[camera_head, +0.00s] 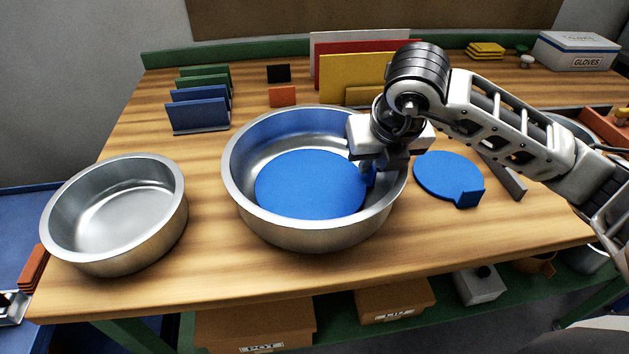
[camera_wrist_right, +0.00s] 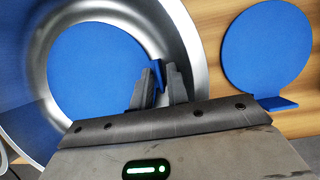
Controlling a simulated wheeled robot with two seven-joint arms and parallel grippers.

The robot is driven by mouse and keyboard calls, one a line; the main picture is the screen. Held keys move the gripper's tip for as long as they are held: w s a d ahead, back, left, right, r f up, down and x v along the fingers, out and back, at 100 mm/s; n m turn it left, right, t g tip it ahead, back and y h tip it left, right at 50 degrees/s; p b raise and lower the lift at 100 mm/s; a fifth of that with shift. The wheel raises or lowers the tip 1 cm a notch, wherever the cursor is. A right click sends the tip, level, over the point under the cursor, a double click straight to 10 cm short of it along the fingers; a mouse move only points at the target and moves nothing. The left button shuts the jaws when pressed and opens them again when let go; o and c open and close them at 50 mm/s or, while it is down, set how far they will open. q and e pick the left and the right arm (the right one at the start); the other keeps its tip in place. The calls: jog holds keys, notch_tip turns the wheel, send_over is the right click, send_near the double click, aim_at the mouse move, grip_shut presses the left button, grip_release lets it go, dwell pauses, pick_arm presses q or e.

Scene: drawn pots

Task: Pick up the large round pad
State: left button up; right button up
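Two blue round pads are in view, each with an upright tab on its edge. The larger pad (camera_head: 305,185) lies inside the middle metal pot (camera_head: 235,190); it also shows in the right wrist view (camera_wrist_right: 95,75). The smaller pad (camera_head: 445,172) lies on the table right of the pot. My right gripper (camera_head: 370,176) reaches into the pot at the larger pad's right edge. In the right wrist view its fingers (camera_wrist_right: 161,85) stand on either side of that pad's tab, with a slight gap showing. My left gripper is not in view.
Another metal pot (camera_head: 112,215), empty, stands at the left on the wooden table (camera_head: 205,255). Blue and green upright plates (camera_head: 200,115) stand at the back left. Red and yellow boards (camera_head: 350,75) stand behind the middle pot. A glove box (camera_head: 575,50) is back right.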

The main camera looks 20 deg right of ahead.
grip_shut()
jog(key=shift+r, duration=0.1)
notch_tip(320, 180, up, 10)
jog(key=shift+p, duration=0.3)
dwell(0.3)
